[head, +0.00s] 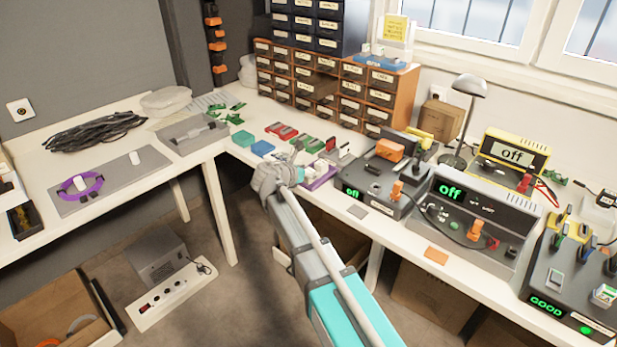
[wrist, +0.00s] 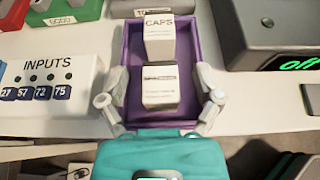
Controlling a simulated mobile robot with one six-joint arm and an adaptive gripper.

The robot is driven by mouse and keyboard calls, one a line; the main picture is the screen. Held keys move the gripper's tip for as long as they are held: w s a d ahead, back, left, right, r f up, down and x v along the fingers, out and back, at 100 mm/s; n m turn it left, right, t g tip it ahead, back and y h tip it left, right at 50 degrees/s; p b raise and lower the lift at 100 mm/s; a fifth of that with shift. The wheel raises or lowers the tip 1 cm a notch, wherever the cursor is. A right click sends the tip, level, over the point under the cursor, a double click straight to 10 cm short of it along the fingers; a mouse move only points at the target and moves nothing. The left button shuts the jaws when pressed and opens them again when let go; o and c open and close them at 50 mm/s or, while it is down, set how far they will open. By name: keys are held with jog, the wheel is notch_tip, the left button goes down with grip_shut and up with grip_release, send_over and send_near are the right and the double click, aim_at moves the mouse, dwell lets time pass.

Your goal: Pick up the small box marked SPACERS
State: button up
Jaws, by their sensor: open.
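A purple tray (wrist: 133,62) holds two small white boxes in the wrist view. The far box (wrist: 160,40) is marked CAPS. The near box (wrist: 160,88) has a dark label whose print is too small to read surely; it may be the SPACERS box. My gripper (wrist: 160,76) is open, with one finger on each side of the near box and over or beside the tray's side walls. I cannot tell whether the fingers touch the tray. In the head view the purple tray (head: 318,182) is partly hidden behind my gripper (head: 288,166).
An INPUTS panel (wrist: 50,90) lies left of the tray, with green and red bins beyond it. A dark device with a green display (wrist: 265,45) stands close on the right. The bench edge runs below the tray. Drawer cabinets (head: 325,88) stand behind.

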aim_at(309, 170)
dwell(0.3)
grip_shut()
dwell(0.3)
jog(key=shift+r, duration=0.2)
notch_tip(309, 170, up, 3)
jog(key=p, duration=0.3)
jog(key=shift+f, duration=0.1)
jog(key=s+a+r+p, duration=0.4)
jog(key=s+r+p, duration=0.5)
jog(key=s, duration=0.4)
jog(key=shift+s+r+p, duration=0.25)
jog(key=shift+r+p, duration=0.15)
jog(key=shift+p, duration=0.1)
